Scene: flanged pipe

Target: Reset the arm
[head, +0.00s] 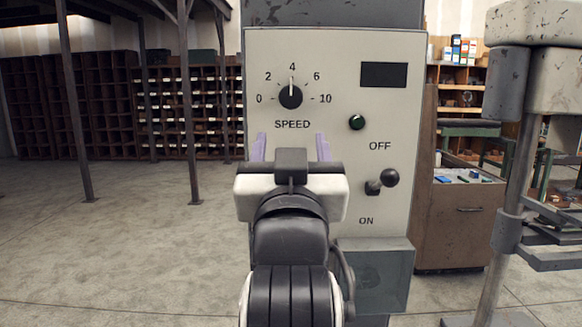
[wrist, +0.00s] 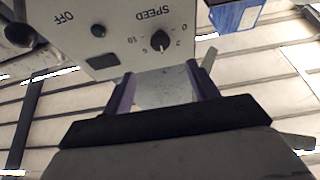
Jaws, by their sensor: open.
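My gripper (head: 291,147) is in the middle of the head view, in front of a pale control panel (head: 340,85). Its two purple fingers are spread apart with nothing between them. In the wrist view my gripper (wrist: 165,85) is also open and empty, and the panel (wrist: 120,25) appears upside down beyond it. The arm reaches forward from the bottom of the head view and hides the panel's lower left part. I cannot tell the gap between fingertips and panel.
The panel has a SPEED dial (head: 290,97) pointing near 4, a dark display (head: 384,75), a green button (head: 356,122) and a black-knobbed lever (head: 388,178) between OFF and ON. A grey machine (head: 540,80) stands at right. Open floor (head: 130,240) lies left.

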